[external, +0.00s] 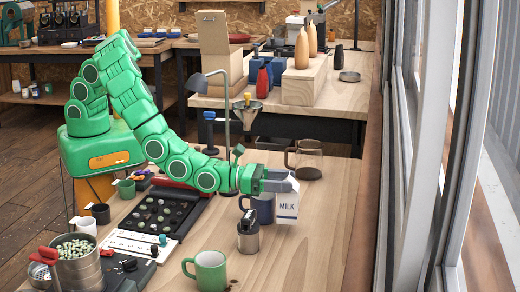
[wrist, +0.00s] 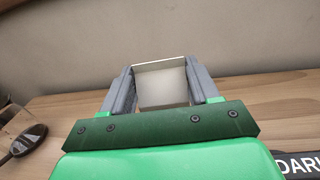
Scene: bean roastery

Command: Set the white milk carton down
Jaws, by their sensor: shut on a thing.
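The white milk carton (external: 286,208), with MILK printed on it, is in my gripper (external: 284,184) in the external view, over the right part of the near wooden table (external: 318,240). My gripper is shut on its upper part. In the wrist view the carton (wrist: 161,84) sits between the two grey fingers of my gripper (wrist: 161,88). I cannot tell from these views whether the carton's bottom touches the table.
A dark blue mug (external: 262,207) stands just left of the carton, with a metal canister (external: 250,236) in front. A green mug (external: 208,270) is nearer the camera. A glass carafe (external: 308,162) stands behind. Bare table lies to the right, up to the window side.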

